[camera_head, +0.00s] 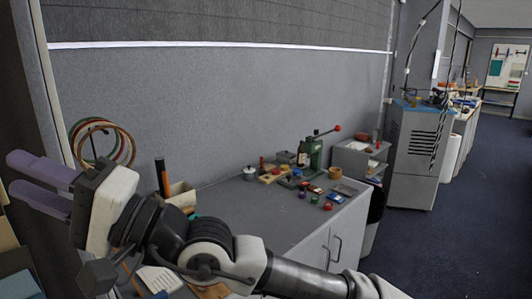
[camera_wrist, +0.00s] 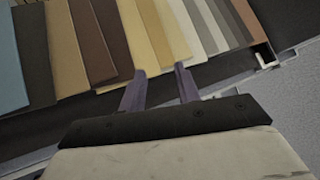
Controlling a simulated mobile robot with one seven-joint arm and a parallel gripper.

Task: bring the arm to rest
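My gripper (camera_head: 19,173) is at the far left in the head view, raised above the left end of the grey worktop (camera_head: 248,215). Its two purple fingers point left and stand apart with nothing between them. In the wrist view my gripper (camera_wrist: 158,72) also shows open and empty. Its fingertips appear in front of a rack of coloured sample strips (camera_wrist: 115,40); whether they touch it I cannot tell. My arm reaches across the lower part of the head view and hides part of the worktop.
Coloured hoops (camera_head: 103,140) hang on the wall panel behind my gripper. A box with an orange-and-black tool (camera_head: 162,178) stands behind the arm. A green press (camera_head: 314,155), a lidded pot (camera_head: 250,173) and small coloured pieces stand farther right. Blue floor (camera_head: 470,220) is open at the right.

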